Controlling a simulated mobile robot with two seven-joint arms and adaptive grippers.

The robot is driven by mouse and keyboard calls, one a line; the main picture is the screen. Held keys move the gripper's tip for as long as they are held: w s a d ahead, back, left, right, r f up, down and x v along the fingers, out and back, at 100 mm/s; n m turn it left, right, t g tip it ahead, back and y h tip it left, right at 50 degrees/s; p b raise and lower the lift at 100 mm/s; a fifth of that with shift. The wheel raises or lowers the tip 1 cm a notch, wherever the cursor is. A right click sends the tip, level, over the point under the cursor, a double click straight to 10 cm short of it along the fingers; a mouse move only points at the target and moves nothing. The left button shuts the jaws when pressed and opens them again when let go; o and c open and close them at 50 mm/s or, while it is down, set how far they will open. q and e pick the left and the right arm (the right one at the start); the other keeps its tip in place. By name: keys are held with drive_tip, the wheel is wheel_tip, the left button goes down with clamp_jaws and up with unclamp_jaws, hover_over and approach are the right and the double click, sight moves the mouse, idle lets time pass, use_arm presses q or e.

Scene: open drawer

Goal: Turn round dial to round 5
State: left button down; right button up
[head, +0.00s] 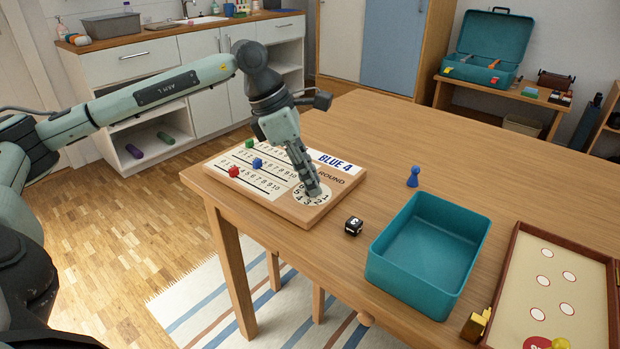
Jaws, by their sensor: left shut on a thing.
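The round dial (300,199) is a white disc with black numbers around its rim. It lies on the right part of a wooden score board (350,178), by the printed word ROUND. My left gripper (314,192) points down onto the dial, its fingers shut at the disc's middle. The fingers cover the part that they hold and any pointer, so I cannot tell which number is set. My right gripper is not in view.
Red (234,171), blue (257,163) and green (250,143) pegs stand on the board's number rows. A black die (353,226), a blue pawn (413,176) and a teal bin (375,262) are to the right. The table's far part (390,125) is clear.

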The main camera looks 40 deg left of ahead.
use_arm(q)
drive_tip(key=shift+w+m+g, duration=0.1)
drive_tip(key=shift+m+g, duration=0.2)
drive_tip(key=shift+m, duration=0.7)
drive_tip(key=c, duration=1.3)
unclamp_jaws()
drive_tip(key=v, duration=1.2)
drive_tip(key=shift+a, duration=0.2)
